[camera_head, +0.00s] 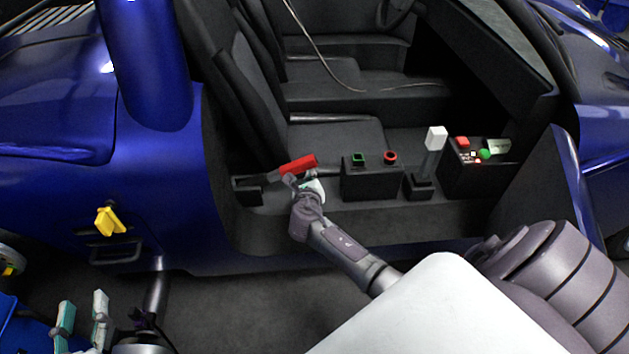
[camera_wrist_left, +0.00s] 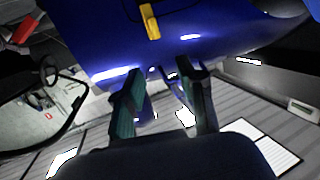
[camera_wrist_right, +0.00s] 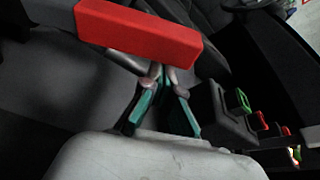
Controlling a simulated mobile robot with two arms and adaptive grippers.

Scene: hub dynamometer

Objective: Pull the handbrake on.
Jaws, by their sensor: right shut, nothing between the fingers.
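The handbrake lever has a red grip (camera_head: 298,163) on a grey arm that rises slightly to the right from a dark base (camera_head: 248,190) on the car's sill. The red grip fills the upper part of the right wrist view (camera_wrist_right: 140,35). My right gripper (camera_head: 309,183) is just below the grip's free end. Its fingers (camera_wrist_right: 162,80) are shut with nothing between them, and the tips are partly hidden near the grip. I cannot tell whether they touch it. My left gripper (camera_head: 82,315) is open and empty at the lower left, away from the lever; its fingers show apart in the left wrist view (camera_wrist_left: 163,90).
Right of the lever stand a box with green (camera_head: 358,158) and red (camera_head: 390,157) buttons, a white-topped lever (camera_head: 436,138), and another control box (camera_head: 470,180). A seat (camera_head: 335,142) lies behind. A yellow handle (camera_head: 109,221) sticks out of the blue body.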

